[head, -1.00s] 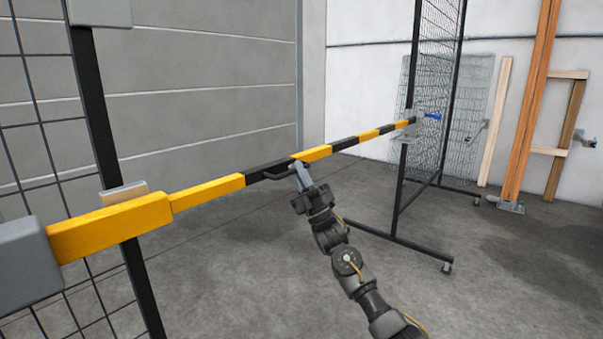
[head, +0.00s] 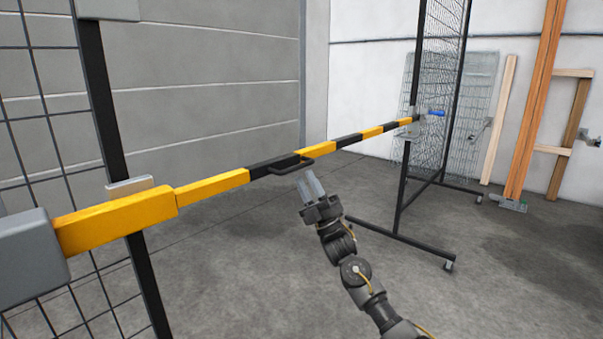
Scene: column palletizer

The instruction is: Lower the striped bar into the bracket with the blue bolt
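The striped yellow and black bar (head: 213,187) spans the view from a grey block (head: 28,257) at the left to the bracket (head: 408,129) on the post at the right. Its far end lies at the bracket, beside the blue bolt (head: 436,113); how deep it sits is too small to tell. A dark handle (head: 291,166) hangs under the middle of the bar. My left gripper is not in view.
A dark mesh fence panel (head: 445,60) on a footed frame stands behind the bracket. Another mesh panel (head: 60,150) with a black post is at the left. Timber planks (head: 535,100) lean on the white wall at the right. The concrete floor (head: 240,270) is clear.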

